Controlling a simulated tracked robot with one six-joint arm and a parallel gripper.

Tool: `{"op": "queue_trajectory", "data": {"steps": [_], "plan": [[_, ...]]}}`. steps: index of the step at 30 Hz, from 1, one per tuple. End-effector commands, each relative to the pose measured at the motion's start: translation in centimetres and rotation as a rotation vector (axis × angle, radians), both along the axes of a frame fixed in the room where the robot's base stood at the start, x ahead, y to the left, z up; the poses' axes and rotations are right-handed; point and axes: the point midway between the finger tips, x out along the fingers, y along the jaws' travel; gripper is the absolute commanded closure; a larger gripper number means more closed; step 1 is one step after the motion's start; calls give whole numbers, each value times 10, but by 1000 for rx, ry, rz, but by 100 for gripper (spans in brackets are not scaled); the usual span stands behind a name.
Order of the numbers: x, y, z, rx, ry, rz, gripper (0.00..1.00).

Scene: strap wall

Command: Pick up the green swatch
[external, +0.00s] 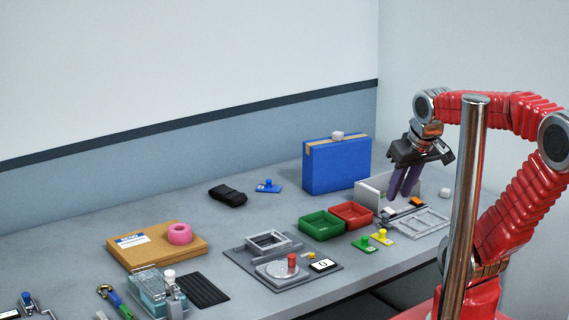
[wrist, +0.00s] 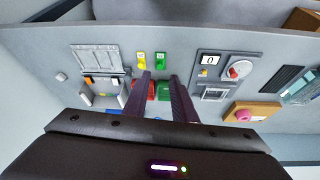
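The green swatch (external: 363,244) is a small flat green plate with a knob, lying on the bench near its front edge, just left of the yellow swatch (external: 381,237). In the wrist view the green swatch (wrist: 160,59) shows beyond the fingertips, right of the yellow one (wrist: 141,61). My gripper (external: 399,197) has dark purple fingers and is above the bench, to the right of and behind the green swatch. In the wrist view the fingers of my gripper (wrist: 161,76) stand apart with nothing between them.
A green tray (external: 321,233) and a red tray (external: 366,210) sit behind the swatches. A blue box (external: 337,165) stands behind them. A grey hinged-lid case (external: 425,219) lies at right. A blue swatch (external: 268,187) lies farther back. A grey fixture with a red knob (external: 292,262) is at left.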

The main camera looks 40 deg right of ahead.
Motion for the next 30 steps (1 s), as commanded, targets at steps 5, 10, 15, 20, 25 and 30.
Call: {"op": "queue_trajectory", "data": {"steps": [5, 10, 15, 20, 25, 30], "plan": [[-3, -36, -29, 37, 98, -142, 76], [-11, -59, -57, 115, 187, -280, 76], [-23, -76, -85, 231, 277, -438, 76], [-35, -86, -109, 368, 355, -600, 76], [-46, -91, -132, 538, 429, -783, 76], [-52, -92, -150, 730, 489, -971, 76]]}}
